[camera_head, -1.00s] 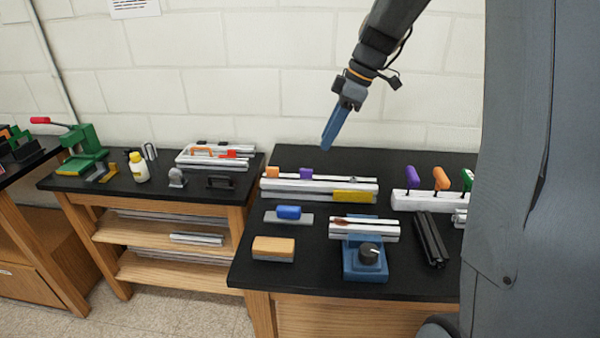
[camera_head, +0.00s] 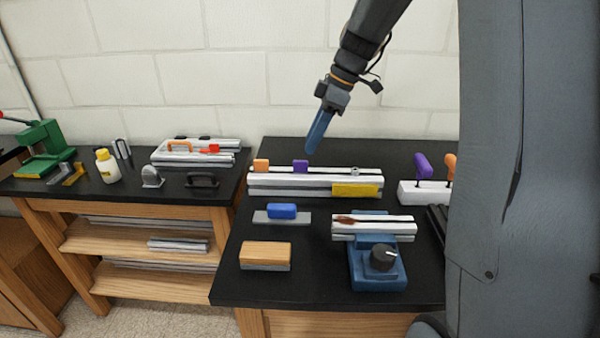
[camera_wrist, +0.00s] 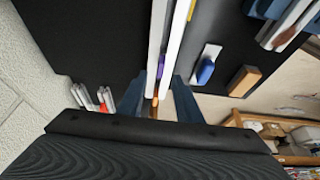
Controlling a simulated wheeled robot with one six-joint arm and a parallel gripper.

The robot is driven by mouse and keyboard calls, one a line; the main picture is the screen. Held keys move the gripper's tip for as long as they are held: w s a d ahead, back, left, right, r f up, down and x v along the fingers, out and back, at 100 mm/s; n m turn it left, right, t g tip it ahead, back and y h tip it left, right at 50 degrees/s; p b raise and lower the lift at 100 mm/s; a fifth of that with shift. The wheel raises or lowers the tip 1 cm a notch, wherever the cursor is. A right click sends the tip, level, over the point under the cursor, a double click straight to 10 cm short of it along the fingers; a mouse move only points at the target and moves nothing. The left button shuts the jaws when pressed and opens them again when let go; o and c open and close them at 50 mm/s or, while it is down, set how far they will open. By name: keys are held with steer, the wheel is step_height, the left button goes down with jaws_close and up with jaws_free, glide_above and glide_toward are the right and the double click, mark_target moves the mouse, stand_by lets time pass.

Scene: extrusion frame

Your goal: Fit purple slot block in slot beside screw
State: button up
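The purple slot block (camera_head: 300,166) sits on top of the long pale extrusion rail (camera_head: 262,185) at the back of the bench. A small silver screw (camera_head: 355,171) is on the same rail, to the right of the purple block with a gap between. My gripper (camera_head: 311,150) hangs above the rail near the purple block, pointing down. In the wrist view its two blue fingers stand apart with nothing held. The wrist view shows the rail (camera_wrist: 177,35) running between them below, with the purple block (camera_wrist: 161,66) ahead of the fingers. The slot's inside is not clear.
An orange block (camera_head: 261,166) sits on the rail's left end, and a yellow plate (camera_head: 355,190) is on its front. In front lie a blue block (camera_head: 282,211), a wooden block (camera_head: 265,254) and a blue fixture (camera_head: 378,272). Upright-handled tools (camera_head: 423,168) stand right.

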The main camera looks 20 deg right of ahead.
mark_target(302, 161)
steer(key=shift+p+x, duration=1.25)
steer(key=shift+x, duration=2.2)
steer(key=shift+s, duration=0.1)
jaws_close()
